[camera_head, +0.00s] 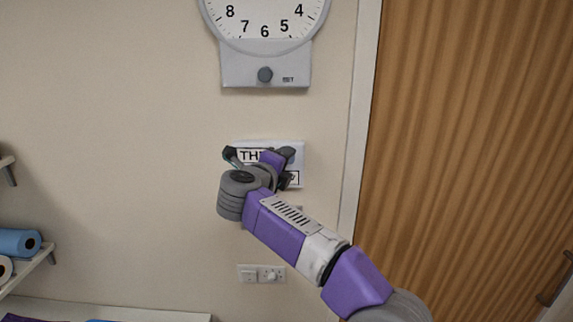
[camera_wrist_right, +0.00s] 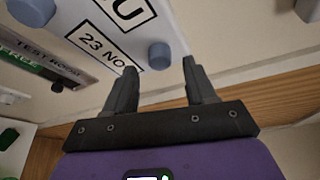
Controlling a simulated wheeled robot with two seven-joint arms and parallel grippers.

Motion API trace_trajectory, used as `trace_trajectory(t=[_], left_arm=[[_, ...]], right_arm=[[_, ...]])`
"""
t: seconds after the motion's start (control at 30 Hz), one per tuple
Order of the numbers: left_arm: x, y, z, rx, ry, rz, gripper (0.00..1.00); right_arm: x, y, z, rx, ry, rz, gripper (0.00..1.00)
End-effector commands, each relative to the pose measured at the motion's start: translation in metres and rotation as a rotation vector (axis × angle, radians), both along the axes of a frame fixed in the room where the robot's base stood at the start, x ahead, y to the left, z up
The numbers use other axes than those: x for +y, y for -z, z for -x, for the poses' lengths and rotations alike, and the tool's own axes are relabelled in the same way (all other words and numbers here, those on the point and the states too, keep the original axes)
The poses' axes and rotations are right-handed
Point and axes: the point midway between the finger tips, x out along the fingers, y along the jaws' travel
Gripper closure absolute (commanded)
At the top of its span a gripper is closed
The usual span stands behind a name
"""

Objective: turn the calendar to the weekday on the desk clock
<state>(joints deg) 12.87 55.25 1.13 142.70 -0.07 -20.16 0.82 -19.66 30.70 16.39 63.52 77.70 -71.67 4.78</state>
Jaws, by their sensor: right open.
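A white wall calendar (camera_head: 299,166) hangs below the wall clock, partly hidden behind my right arm; "TH" shows on its upper card. In the right wrist view the calendar (camera_wrist_right: 183,32) shows "U" and "23 NO" on its cards, cut off or partly covered. A blue-grey round knob (camera_wrist_right: 160,55) sits on its edge. My right gripper (camera_wrist_right: 160,69) is open and empty, its fingertips close to the knob on either side; contact cannot be told. My right gripper is also in front of the calendar in the head view (camera_head: 259,166). No desk clock with a weekday is visible.
A round wall clock (camera_head: 265,22), cut off at the top, has a grey box (camera_head: 240,70) with a knob below. A wooden door (camera_head: 465,140) is right; shelves with rolls (camera_head: 18,242) are left. A "TEST ROOM" sign (camera_wrist_right: 40,58) shows in the wrist view.

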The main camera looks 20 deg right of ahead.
Motion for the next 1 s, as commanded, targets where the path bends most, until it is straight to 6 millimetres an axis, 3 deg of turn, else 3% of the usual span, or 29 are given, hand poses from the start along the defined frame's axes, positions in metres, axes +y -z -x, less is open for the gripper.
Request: trace_trajectory(t=[0.3, 0.73, 0.87, 0.97, 1.0], left_arm=[[0.0, 0.013, 0.0, 0.0, 0.0, 0.0, 0.0], [0.0, 0.013, 0.0, 0.0, 0.0, 0.0, 0.0], [0.0, 0.013, 0.0, 0.0, 0.0, 0.0, 0.0], [0.0, 0.013, 0.0, 0.0, 0.0, 0.0, 0.0], [0.0, 0.013, 0.0, 0.0, 0.0, 0.0, 0.0]], right_arm=[[0.028, -0.006, 0.037, 0.0, -0.001, -0.001, 0.44], [0.03, -0.003, 0.038, 0.007, -0.004, 0.017, 0.44], [0.033, 0.033, 0.013, 0.052, -0.044, 0.156, 0.44], [0.036, 0.086, -0.013, 0.121, -0.124, 0.331, 0.44], [0.038, 0.113, -0.023, 0.156, -0.168, 0.404, 0.44]])
